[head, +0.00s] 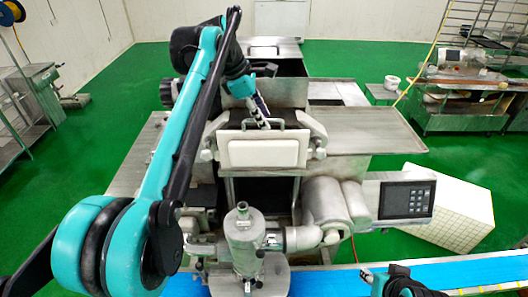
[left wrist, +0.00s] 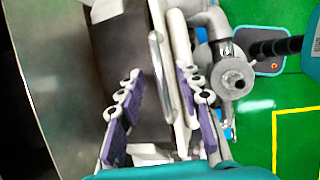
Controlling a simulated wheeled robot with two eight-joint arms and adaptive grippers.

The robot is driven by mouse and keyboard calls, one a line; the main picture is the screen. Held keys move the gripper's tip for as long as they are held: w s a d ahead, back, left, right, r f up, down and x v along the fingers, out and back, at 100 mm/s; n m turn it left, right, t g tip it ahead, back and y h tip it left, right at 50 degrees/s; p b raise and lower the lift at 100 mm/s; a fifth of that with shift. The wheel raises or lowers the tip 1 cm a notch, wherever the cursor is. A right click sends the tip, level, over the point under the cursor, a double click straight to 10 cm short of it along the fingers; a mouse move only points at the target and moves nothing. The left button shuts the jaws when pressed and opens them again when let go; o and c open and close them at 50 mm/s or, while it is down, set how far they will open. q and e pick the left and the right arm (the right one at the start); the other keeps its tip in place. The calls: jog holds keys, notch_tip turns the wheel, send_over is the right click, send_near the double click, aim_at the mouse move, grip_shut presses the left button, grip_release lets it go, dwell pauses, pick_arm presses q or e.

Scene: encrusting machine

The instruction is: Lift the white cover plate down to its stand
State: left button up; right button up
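The white cover plate (head: 262,153) stands upright at the front of the encrusting machine, with a metal handle (head: 250,124) along its top. My left gripper (head: 262,112) is above the plate, close to the handle. In the left wrist view the fingers of my left gripper (left wrist: 162,112) are spread, with purple pads. The handle bar (left wrist: 158,72) and the plate's pale edge (left wrist: 180,62) lie between them, and I see no clear grip on either. Part of my right arm shows at the bottom right of the head view; its fingers are not clear. I cannot single out a separate stand.
A grey metal nozzle unit (head: 244,240) stands in front of the plate. A control panel (head: 406,200) is to the right, and a blue conveyor belt (head: 460,274) runs along the front. A metal side tray (head: 360,130) is right of the plate. Green floor (head: 110,75) lies open around the machine.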

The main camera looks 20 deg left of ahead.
pick_arm(q)
jog(key=shift+s+a+f, duration=0.15)
dwell(0.3)
grip_shut()
